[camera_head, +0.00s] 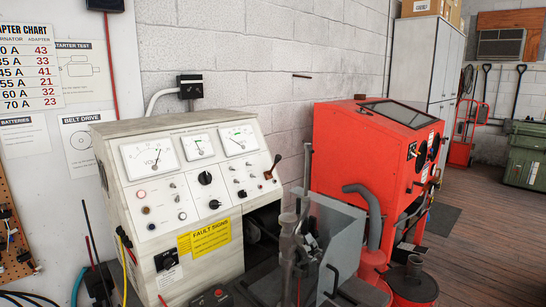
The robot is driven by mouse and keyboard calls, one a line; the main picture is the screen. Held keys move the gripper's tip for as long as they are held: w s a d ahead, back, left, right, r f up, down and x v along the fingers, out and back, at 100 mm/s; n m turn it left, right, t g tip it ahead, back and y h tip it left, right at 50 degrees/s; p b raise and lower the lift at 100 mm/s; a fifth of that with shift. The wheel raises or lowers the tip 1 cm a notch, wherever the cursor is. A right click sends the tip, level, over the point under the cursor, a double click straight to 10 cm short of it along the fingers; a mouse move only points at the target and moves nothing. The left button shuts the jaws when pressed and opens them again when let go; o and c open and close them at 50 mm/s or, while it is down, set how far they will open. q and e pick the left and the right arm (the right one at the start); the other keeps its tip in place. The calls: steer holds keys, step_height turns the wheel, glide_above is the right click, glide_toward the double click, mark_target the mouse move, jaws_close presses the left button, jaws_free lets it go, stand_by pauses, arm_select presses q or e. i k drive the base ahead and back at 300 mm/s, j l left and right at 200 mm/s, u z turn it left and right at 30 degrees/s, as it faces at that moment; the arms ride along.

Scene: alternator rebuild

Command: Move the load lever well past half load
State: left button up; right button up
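A small lever with a dark knob (272,167) sits at the right end of the sloped panel on the cream alternator tester (219,222). It is probably the load lever. It leans up and to the right, but its scale is too small to read. Three white dial meters (150,154) run along the panel's top, and their needle readings are hard to make out. Neither of my grippers shows in this view, and nothing is seen touching the lever.
A grey guard (340,235) and metal clamp post (288,255) stand in front of the tester's open bay. A red blast cabinet (365,150) with a grey hose is to the right. Cables hang at lower left. Wooden floor (490,250) is open at right.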

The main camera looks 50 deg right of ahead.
mark_target(278, 157)
steer(key=k+z, duration=0.15)
steer(key=z, duration=1.5)
steer(key=i+l, duration=0.15)
steer(key=l, duration=0.25)
steer(key=i+l+u, duration=0.1)
steer(key=l, duration=0.3)
steer(key=i+l, duration=0.15)
steer(key=l, duration=0.25)
steer(key=i+l, duration=0.1)
steer(key=l, duration=0.3)
steer(key=i+l+u, duration=0.1)
steer(key=l, duration=0.3)
steer(key=i+l, duration=0.1)
steer(key=l, duration=0.35)
steer(key=i+u, duration=0.05)
